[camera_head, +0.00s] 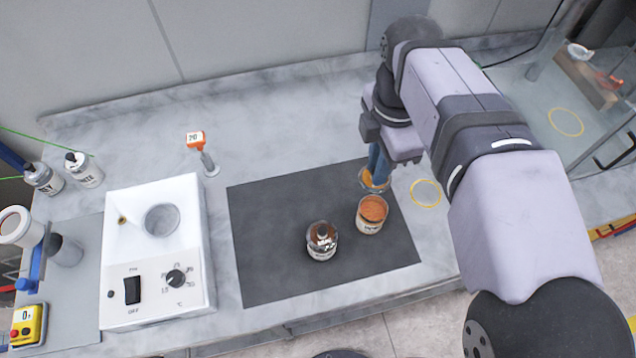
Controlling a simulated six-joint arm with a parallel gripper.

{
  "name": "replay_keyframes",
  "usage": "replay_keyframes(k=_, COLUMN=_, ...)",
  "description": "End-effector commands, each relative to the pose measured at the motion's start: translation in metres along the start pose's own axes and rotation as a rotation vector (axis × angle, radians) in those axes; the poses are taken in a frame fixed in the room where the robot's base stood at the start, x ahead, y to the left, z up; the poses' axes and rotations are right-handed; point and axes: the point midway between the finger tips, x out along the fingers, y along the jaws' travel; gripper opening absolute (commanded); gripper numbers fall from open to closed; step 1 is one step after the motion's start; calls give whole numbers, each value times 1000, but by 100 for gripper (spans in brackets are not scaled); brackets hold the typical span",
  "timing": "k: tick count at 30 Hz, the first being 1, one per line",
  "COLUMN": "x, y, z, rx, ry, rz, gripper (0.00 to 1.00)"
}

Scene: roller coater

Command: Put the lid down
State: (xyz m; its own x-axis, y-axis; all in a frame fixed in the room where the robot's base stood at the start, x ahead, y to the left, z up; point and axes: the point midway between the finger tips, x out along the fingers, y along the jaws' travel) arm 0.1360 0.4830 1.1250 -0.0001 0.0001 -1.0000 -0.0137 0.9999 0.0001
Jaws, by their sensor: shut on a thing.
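My gripper (378,164) points down over the right back edge of the dark mat (270,210). It is shut on a small clear lid (374,182), which shows an orange tint. The lid is just behind an open jar (370,222) with orange contents and a pale label. Whether the lid touches the mat or hangs above it, I cannot tell. The fingers are partly hidden by the arm and wrist. A second jar (321,246) with a glassy, shiny top and dark brown contents stands on the mat to the left of the open jar.
A yellow ring (425,207) is marked on the bench right of the open jar. A white heater box (155,255) stands left of the mat, with a small orange-topped display (196,140) behind. Bottles (84,170) stand far left. The mat's left half is clear.

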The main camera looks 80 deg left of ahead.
Motion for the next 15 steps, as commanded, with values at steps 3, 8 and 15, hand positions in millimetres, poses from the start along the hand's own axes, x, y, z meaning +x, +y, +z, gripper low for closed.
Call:
replay_keyframes(k=3, x=6, y=20, z=-11, rx=-47, ry=0, rz=-1, gripper=0)
replay_keyframes(k=8, x=20, y=51, z=-31, rx=-130, ry=0, rz=-2, gripper=0)
replay_keyframes(k=15, x=47, y=87, z=-67, rx=-257, ry=0, rz=-3, gripper=0)
